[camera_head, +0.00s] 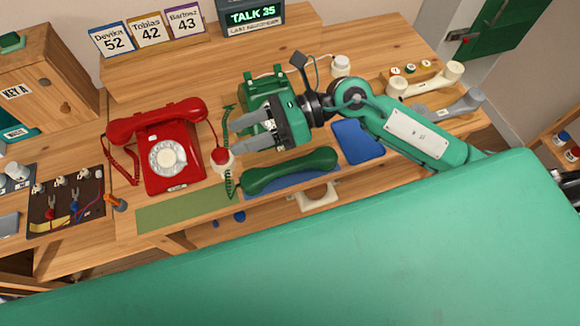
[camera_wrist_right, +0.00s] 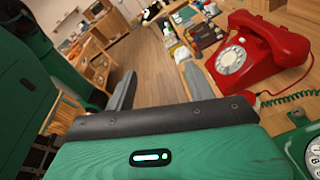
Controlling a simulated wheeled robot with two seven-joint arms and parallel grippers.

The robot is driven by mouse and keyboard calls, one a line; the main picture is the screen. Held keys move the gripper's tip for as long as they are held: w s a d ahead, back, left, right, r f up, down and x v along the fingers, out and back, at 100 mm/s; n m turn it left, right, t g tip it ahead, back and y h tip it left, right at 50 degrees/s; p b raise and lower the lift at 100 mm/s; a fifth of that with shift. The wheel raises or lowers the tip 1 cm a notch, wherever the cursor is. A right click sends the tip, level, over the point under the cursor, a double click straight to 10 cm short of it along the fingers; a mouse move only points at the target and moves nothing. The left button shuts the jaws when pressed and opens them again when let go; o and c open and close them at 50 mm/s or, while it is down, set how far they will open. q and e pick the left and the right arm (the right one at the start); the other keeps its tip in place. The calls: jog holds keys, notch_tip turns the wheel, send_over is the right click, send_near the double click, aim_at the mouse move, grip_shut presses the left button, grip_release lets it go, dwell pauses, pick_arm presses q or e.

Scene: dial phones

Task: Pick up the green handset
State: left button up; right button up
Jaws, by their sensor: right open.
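The green handset (camera_head: 290,170) lies off its phone on a blue mat (camera_head: 270,192) near the desk's front edge. Its coiled cord hangs at its left end. The green phone body (camera_head: 262,90) stands behind it, partly covered by my right gripper (camera_head: 236,134). That gripper is open and empty, fingers pointing left, above and behind the handset and apart from it. In the right wrist view, the open fingers (camera_wrist_right: 160,88) have nothing between them, and part of the green phone (camera_wrist_right: 305,150) shows at lower right. The handset cannot be made out there. My left gripper is not in view.
A red phone (camera_head: 168,148) with its handset on stands left of the gripper. A small white-and-red object (camera_head: 222,160) is near the fingertips. A bare green mat (camera_head: 182,213) lies front left. A blue pad (camera_head: 357,141) and a cream handset (camera_head: 425,80) are to the right.

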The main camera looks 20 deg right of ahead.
jog(key=w+d+f+n+h, duration=0.1)
jog(key=d+f+n+h, duration=0.2)
jog(key=d+f+h, duration=0.25)
jog(key=n+h, duration=0.2)
jog(key=h, duration=0.4)
send_near(290, 165)
jog(key=p+x, duration=0.1)
jog(key=x, duration=0.3)
jog(key=shift+w+a+f+p, duration=0.2)
jog(key=shift+f+p, duration=0.15)
jog(key=shift+a+f+p, duration=0.2)
jog(key=shift+f+p, duration=0.2)
jog(key=shift+f, duration=0.1)
jog(key=p+x, duration=0.1)
jog(key=x, duration=0.2)
jog(key=shift+s+f, duration=0.15)
jog(key=shift+f, duration=0.2)
jog(key=shift+a+f, duration=0.15)
jog(key=shift+f, duration=0.25)
jog(key=shift+c, duration=0.4)
grip_shut()
